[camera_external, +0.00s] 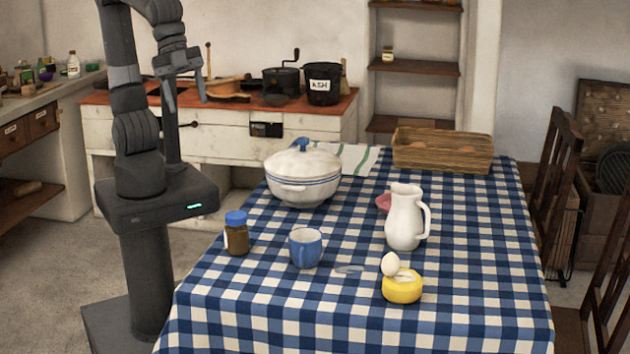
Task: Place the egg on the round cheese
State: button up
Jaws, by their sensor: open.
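The white egg (390,264) is upright at the back left of the round yellow cheese (402,289), on the checked tablecloth near the front right. Its lower end meets the cheese's top edge in the picture. I cannot tell from this one view whether it rests on the cheese or stands just behind it. My gripper (187,99) is open and empty, high at the upper left, pointing down. It is far from the egg and cheese, in front of the stove in the picture.
A white jug (405,218) stands close behind the egg. A blue mug (305,248), a blue-lidded jar (236,234) and a lidded tureen (302,175) stand to the left. A basket (443,152) is at the back. The front of the checked table (300,325) is clear.

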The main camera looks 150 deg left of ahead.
jog(key=s+d+f+n, duration=0.2)
jog(key=s+f, duration=0.3)
jog(key=s, duration=0.6)
jog(key=shift+s+d+t+h, duration=0.3)
jog(key=shift+d+h, duration=0.1)
jog(key=shift+d, duration=0.25)
